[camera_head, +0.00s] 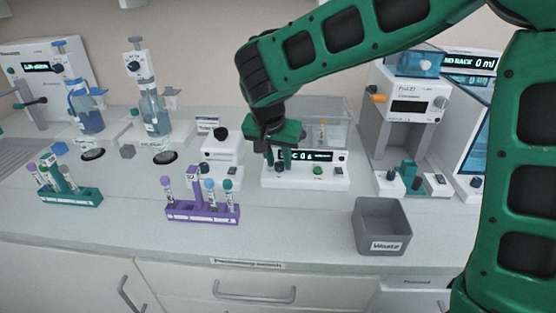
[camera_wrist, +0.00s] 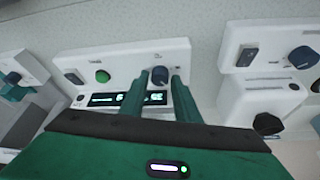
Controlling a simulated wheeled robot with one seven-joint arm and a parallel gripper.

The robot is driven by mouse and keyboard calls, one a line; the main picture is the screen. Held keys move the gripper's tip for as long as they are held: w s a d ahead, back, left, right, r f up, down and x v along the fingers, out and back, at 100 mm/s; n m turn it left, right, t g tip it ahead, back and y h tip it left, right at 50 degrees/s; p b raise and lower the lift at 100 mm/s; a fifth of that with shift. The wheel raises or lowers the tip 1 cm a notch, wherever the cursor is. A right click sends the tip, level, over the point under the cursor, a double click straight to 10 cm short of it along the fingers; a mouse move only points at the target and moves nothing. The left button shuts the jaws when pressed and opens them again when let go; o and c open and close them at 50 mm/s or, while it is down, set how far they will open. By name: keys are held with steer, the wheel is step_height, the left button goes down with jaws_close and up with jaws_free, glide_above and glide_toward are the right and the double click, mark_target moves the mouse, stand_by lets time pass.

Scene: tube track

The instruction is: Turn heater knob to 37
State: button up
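The heater (camera_head: 335,181) is a white unit with a dark display and a clear tank behind it; it also shows in the wrist view (camera_wrist: 122,62). Its dark blue knob (camera_wrist: 160,76) lies between my fingertips in the wrist view. My gripper (camera_head: 284,160) points down over the left part of the heater's front. In the wrist view my gripper (camera_wrist: 160,82) is open, one finger on each side of the knob, with narrow gaps. I cannot tell how deep the fingertips reach. The display (camera_wrist: 128,98) is partly hidden by the fingers, so its reading is unclear.
A green button (camera_wrist: 102,76) and a dark switch (camera_wrist: 74,77) sit on the same panel. A white device with a black knob (camera_head: 221,133) stands left. A purple tube rack (camera_head: 203,213) and grey waste bin (camera_head: 383,241) stand in front. The counter between them is clear.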

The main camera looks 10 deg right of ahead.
steer(key=v, duration=1)
steer(key=shift+r, duration=0.35)
